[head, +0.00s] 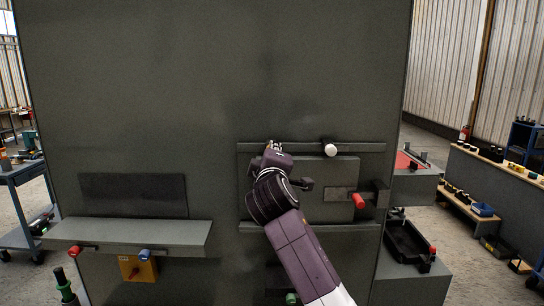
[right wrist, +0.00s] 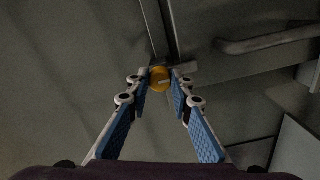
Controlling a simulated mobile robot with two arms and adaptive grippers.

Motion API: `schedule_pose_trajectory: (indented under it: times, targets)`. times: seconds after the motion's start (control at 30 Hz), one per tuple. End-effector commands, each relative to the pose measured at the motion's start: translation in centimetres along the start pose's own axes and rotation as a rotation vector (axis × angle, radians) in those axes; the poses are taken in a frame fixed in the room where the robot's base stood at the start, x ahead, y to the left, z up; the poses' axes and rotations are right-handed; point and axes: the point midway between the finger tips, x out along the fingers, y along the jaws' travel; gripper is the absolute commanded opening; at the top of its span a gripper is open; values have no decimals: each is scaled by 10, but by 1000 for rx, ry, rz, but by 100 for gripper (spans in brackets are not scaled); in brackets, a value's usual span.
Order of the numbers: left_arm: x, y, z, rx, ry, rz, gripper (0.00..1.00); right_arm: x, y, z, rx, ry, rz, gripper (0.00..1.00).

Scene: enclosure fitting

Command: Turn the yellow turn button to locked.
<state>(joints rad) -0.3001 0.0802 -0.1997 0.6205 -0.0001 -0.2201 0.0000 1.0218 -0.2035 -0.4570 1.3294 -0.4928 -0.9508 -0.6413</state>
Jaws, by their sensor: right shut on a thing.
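The yellow turn button (right wrist: 160,78) shows in the right wrist view as a round yellow knob with a pale bar mark across its face. My right gripper (right wrist: 158,85) has its blue-padded fingers on either side of it, with the fingertips closed on its rim. In the head view my right gripper (head: 272,148) is up against the grey panel at the upper left of the fitted door (head: 325,180). My own arm hides the button there. My left gripper is in no view.
A white knob (head: 331,150) sits on the upper rail, and a red-handled latch (head: 358,201) is at the door's right. A grey shelf (head: 130,236) with red and blue knobs juts out at left. A black tray (head: 408,243) stands at right.

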Motion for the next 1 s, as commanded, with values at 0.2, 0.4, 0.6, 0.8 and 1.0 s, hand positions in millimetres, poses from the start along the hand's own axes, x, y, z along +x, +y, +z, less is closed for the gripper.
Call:
schedule_pose_trajectory:
  times: [0.2,0.4,0.6,0.8,1.0]
  targets:
    - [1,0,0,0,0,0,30,0,-2,1,14,-2,-3,0]
    - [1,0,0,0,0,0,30,0,-2,1,14,-2,-3,0]
    - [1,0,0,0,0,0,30,0,-1,1,13,-2,-3,36]
    - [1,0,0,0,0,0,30,0,-1,1,12,-1,-1,38]
    - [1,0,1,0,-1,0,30,-4,0,0,12,1,0,38]
